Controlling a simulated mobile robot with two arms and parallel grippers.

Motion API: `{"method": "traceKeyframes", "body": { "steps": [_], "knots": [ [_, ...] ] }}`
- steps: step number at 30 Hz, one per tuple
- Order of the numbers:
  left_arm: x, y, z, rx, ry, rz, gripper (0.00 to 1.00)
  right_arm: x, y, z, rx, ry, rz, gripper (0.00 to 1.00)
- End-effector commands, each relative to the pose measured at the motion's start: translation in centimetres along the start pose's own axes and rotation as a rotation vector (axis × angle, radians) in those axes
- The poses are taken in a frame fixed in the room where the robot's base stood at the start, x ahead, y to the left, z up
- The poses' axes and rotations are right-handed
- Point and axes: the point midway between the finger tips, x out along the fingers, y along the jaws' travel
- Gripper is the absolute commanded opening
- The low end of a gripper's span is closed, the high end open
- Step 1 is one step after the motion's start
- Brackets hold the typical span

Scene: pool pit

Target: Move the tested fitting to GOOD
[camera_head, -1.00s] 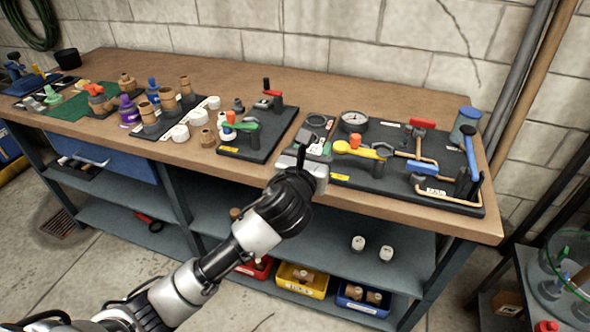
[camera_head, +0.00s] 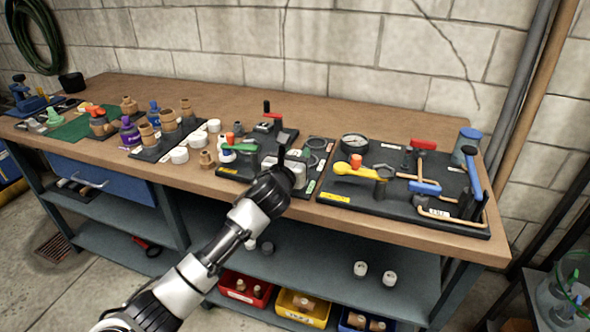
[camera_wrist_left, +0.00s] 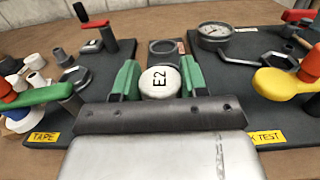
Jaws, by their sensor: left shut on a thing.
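My left gripper (camera_head: 289,160) is over the bench, at the narrow dark pad between two larger tool mats. In the left wrist view its green fingers (camera_wrist_left: 158,82) are shut on a round white fitting (camera_wrist_left: 159,83) marked "E2". The fitting's white end faces the camera; its lower part is hidden, and I cannot tell whether it touches the pad. The arm and gripper hide it in the head view. On the lower shelf are a red bin (camera_head: 233,293), a yellow bin (camera_head: 290,313) and a partly cut-off blue bin (camera_head: 347,327); their labels are unreadable. My right gripper is not in view.
The mat to the right (camera_head: 335,190) carries a gauge (camera_head: 354,144), a yellow-handled valve (camera_head: 357,172) and pipework. The mat to the left, labelled "TAPE" (camera_wrist_left: 43,137), holds a green-handled tool. Two white pieces (camera_head: 375,273) lie on the shelf below.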

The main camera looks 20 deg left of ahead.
Motion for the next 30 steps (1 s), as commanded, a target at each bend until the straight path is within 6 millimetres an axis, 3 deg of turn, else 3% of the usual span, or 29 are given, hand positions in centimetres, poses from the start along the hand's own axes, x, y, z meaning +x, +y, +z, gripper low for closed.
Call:
{"method": "traceKeyframes", "body": {
  "steps": [9, 20, 21, 24, 26, 30],
  "knots": [
    [0.0, 0.0, -4.0, -0.003, 0.002, 0.001, 0.19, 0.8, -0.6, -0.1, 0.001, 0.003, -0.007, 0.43],
    [0.0, 0.0, -4.3, 0.001, 0.0, 0.0, 0.19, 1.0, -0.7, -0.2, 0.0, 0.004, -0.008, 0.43],
    [0.0, 0.0, -4.3, 0.001, 0.0, 0.0, 0.46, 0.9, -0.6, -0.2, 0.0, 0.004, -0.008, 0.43],
    [0.0, 0.0, -4.2, 0.001, 0.0, 0.0, 0.61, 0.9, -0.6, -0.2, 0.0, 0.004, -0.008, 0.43],
    [0.0, 0.0, -4.2, 0.001, 0.0, 0.0, 0.68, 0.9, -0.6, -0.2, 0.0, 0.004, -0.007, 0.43],
    [0.0, 0.0, -4.2, 0.001, 0.0, 0.0, 0.68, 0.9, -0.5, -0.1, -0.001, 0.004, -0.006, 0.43]
  ]
}}
